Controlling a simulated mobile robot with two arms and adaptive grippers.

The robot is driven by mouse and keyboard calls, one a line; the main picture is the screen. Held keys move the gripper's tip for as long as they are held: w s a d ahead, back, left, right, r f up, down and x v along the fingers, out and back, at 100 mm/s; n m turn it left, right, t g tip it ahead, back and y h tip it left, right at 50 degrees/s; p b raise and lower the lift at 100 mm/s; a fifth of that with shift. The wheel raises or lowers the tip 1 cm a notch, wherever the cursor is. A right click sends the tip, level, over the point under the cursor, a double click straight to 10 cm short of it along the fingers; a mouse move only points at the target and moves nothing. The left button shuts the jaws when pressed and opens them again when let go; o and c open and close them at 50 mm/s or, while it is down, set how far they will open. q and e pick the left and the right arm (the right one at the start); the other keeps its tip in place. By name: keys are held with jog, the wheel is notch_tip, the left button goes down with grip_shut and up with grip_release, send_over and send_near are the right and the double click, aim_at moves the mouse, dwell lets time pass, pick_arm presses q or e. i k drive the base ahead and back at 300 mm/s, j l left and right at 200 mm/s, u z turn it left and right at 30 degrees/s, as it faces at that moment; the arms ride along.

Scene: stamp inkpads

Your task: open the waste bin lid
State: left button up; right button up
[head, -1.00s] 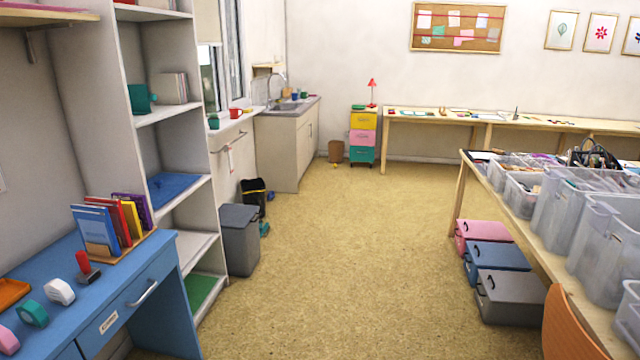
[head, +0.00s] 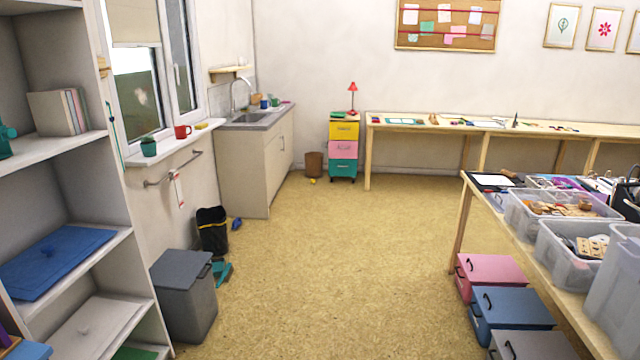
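A grey bin (head: 188,310) with a flat grey lid (head: 181,270) stands on the floor at the lower left in the head view, beside the white shelf unit. Its lid lies flat and closed on top. A small dark handle shows at the lid's right edge. The bin's lower left part is hidden behind the shelf. Neither of my grippers is in view.
A black bin (head: 213,236) stands behind the grey one, with a teal dustpan-like object (head: 222,272) beside it. The shelf unit (head: 120,330) borders the left. A long table (head: 545,250) with boxes beneath borders the right. The floor (head: 330,270) between is clear.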

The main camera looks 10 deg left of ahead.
aim_at(175, 269)
jog(key=i+u, duration=0.2)
jog(key=i, duration=0.25)
jog(key=i+l+u, duration=0.2)
jog(key=i, duration=0.2)
jog(key=i+u, duration=0.2)
jog(key=i, duration=0.25)
jog(key=i+l+u, duration=0.2)
jog(key=i+l, duration=0.1)
jog(key=i, duration=0.1)
